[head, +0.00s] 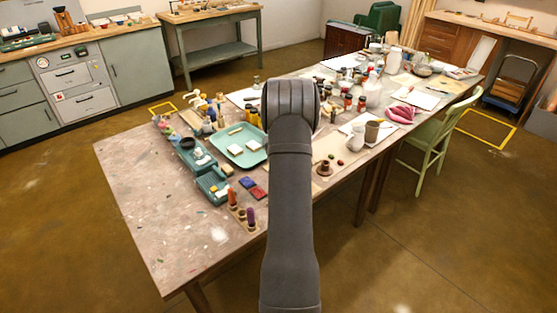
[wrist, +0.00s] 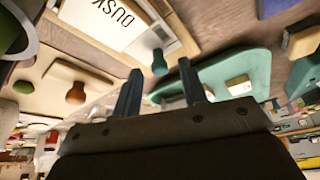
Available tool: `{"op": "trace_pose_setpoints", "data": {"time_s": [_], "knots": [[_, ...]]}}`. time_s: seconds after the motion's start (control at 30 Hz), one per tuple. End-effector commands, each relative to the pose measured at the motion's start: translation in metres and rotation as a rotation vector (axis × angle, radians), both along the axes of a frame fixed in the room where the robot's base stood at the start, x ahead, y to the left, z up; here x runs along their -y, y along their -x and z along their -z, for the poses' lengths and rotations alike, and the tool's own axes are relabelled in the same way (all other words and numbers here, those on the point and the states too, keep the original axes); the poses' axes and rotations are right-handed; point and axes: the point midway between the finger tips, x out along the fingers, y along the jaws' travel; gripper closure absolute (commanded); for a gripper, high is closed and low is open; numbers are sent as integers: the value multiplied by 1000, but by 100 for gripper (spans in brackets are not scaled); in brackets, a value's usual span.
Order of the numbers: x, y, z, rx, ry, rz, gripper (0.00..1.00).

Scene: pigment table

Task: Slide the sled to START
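In the wrist view, a white card reading DUSK (wrist: 112,18) lies in a pale wooden frame at the top. A teal knob (wrist: 159,64) stands at the frame's lower edge; it may be the sled's handle, but I cannot tell for sure. My gripper (wrist: 160,70) is open, its two dark blue fingers apart on either side of the knob in the picture. I cannot tell how near they are to it. No START marking is readable. In the head view, my arm hides the gripper and the table area behind it.
A teal tray (head: 258,157) with pale blocks lies left of my arm; a teal tray (wrist: 262,69) also shows in the wrist view. A board with a brown knob (wrist: 75,94) is at wrist-view left. Jars and bottles crowd the table's far part. Its near left (head: 140,190) is clear.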

Motion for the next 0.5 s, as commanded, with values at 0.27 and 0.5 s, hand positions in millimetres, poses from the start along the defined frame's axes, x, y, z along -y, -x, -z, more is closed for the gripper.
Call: {"op": "trace_pose_setpoints", "data": {"time_s": [0.27,0.5], "knots": [[0,0,1,0,0,0,61],[0,0,1,0,0,0,100]]}}
